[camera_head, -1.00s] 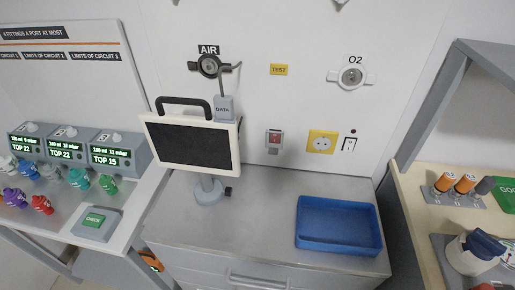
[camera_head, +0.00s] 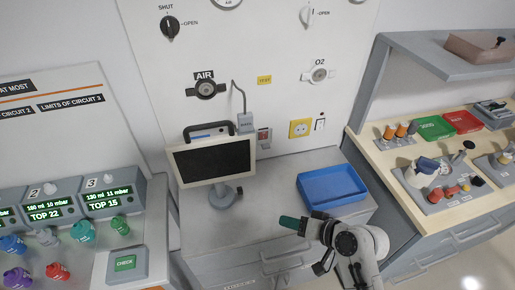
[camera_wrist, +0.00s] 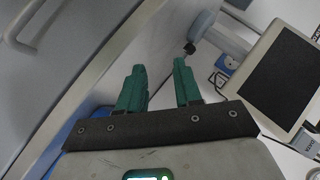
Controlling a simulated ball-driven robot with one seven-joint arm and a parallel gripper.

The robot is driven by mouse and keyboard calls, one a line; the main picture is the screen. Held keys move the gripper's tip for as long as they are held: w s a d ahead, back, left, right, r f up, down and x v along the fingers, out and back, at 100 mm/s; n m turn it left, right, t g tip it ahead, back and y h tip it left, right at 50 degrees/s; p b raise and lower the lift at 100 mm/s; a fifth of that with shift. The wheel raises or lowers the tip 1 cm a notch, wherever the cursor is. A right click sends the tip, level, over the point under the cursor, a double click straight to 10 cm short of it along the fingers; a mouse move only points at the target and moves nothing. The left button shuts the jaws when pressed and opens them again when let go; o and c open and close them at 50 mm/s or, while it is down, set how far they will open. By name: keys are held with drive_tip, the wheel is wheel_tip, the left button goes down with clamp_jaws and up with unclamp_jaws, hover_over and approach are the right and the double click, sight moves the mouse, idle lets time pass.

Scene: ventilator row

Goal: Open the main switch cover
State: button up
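A small grey box with a red switch (camera_head: 264,136), which looks like the covered main switch, is on the white wall panel, just right of the monitor (camera_head: 212,160). I cannot make out how its cover stands at this size. My gripper (camera_head: 284,221) is low in front of the grey cabinet top, well below the switch and apart from it. In the wrist view its two green fingers (camera_wrist: 160,85) are spread, with nothing between them. The switch is not clearly visible in the wrist view.
A yellow socket (camera_head: 299,128) and a small black rocker switch (camera_head: 319,124) sit right of the red switch. A grey data plug (camera_head: 245,122) hangs above left of it. A blue tray (camera_head: 332,187) stands on the cabinet top (camera_head: 262,198). The monitor stands close by.

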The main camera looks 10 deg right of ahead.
sight(268, 148)
drive_tip(key=w+m+t, duration=0.1)
drive_tip(key=w, duration=0.1)
drive_tip(key=w+r+m+t, duration=0.1)
drive_tip(key=w, duration=0.1)
drive_tip(key=w+r+m+y, duration=0.1)
drive_tip(key=w, duration=0.1)
drive_tip(key=shift+r+t, duration=0.1)
drive_tip(key=shift+t, duration=0.3)
drive_tip(key=w+d+r+m+t+h, duration=0.1)
drive_tip(key=w+d+r+m+t, duration=0.1)
drive_tip(key=w+d+m+t, duration=0.4)
drive_tip(key=w+a+m+g, duration=0.1)
drive_tip(key=w+a, duration=0.4)
drive_tip(key=w, duration=0.6)
drive_tip(key=shift+w+a+r, duration=0.15)
drive_tip(key=shift+w+a, duration=0.05)
drive_tip(key=shift+a, duration=0.2)
drive_tip(key=shift+c, duration=0.2)
clamp_jaws()
